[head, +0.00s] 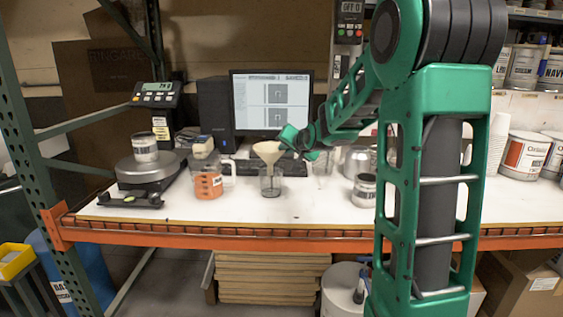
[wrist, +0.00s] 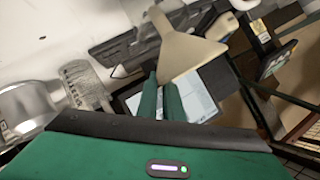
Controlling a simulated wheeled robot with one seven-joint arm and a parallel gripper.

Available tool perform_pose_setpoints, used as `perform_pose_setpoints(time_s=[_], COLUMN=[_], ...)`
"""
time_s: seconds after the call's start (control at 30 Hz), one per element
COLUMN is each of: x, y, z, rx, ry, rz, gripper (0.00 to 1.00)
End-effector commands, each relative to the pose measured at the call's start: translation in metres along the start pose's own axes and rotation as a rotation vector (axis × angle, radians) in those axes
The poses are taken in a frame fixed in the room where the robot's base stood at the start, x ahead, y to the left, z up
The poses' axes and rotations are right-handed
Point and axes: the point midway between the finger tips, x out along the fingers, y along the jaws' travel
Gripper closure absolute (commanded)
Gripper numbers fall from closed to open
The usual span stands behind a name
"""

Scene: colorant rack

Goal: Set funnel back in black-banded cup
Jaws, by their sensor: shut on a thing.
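The cream funnel (head: 268,150) is upright above the clear cup with a dark tint (head: 270,186) on the white bench. Its stem reaches down to about the cup's mouth; I cannot tell whether the tip is inside. My gripper (head: 284,149) comes in from the right and is shut on the funnel's edge. In the wrist view, the funnel (wrist: 186,53) shows large and tilted beyond the two green fingers of my gripper (wrist: 160,82). The cup's band is too small to make out clearly.
A measuring jug with orange liquid (head: 208,184) stands left of the cup. A scale (head: 150,170) bearing a can is farther left. A clear glass (head: 322,164), a metal pot (head: 358,161) and a labelled can (head: 364,190) are to the right. A keyboard and monitor (head: 272,100) are behind.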

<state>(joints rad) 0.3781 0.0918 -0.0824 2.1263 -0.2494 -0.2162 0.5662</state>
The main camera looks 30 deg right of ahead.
Motion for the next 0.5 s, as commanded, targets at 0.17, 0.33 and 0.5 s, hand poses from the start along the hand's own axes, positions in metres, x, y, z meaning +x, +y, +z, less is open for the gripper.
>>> perform_pose_setpoints(time_s=[0.17,0.33,0.5], x=[0.006,0.015,0.015], y=[0.009,0.021,0.022], z=[0.01,0.025,0.026], rx=[0.0,0.0,0.0], ry=[-0.001,-0.001,0.002], rz=[0.001,0.001,-0.001], gripper=[1.0,1.0,1.0])
